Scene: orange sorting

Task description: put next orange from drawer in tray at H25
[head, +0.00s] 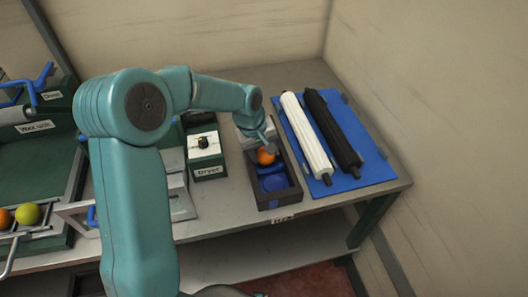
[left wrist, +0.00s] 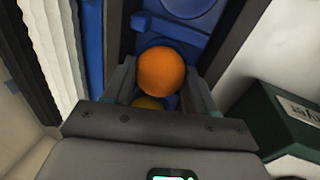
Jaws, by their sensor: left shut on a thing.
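My left gripper (head: 267,150) is shut on an orange (head: 265,157), held over the far half of a dark tray (head: 288,203) with blue round recesses. The left wrist view shows the orange (left wrist: 162,71) between the fingers of the gripper (left wrist: 163,88), above the blue recessed insert (left wrist: 173,36). A second, yellower round fruit (left wrist: 147,103) shows partly below it, mostly hidden by the gripper. The near recess in the tray looks empty. A label (head: 283,219) sits on the table edge below the tray; its text is too small to read surely. My right gripper is not in view.
A blue mat (head: 375,176) with a white roller (head: 306,135) and a black roller (head: 333,130) lies right of the tray. The box labelled Dryer (head: 207,160) stands left. An orange (head: 5,218) and a yellow-green fruit (head: 28,214) lie on a rack at far left.

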